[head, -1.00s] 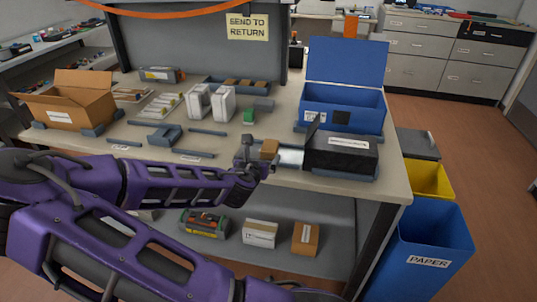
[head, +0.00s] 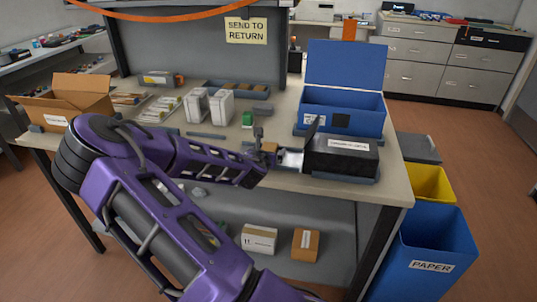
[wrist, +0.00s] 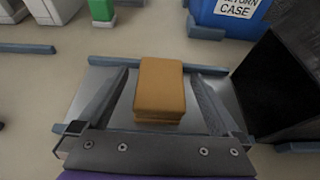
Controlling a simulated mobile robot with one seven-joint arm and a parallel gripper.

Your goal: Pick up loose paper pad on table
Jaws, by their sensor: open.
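The loose paper pad (wrist: 158,88) is a small orange-brown block with a thick edge. In the wrist view it lies between the two fingers of my gripper (wrist: 158,76), with a visible gap on each side. The fingers are open and not touching it. In the head view the pad (head: 269,147) is a small brown patch at my gripper (head: 264,156), near the table's front edge, partly hidden by the arm. A shiny metal surface (wrist: 105,118) shows below and beside the pad.
A black box with a label (head: 341,157) stands close right of my gripper. Behind it is an open blue case (head: 345,120). An open cardboard box (head: 70,95) is at the left. A grey bar (wrist: 100,61) lies behind the pad.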

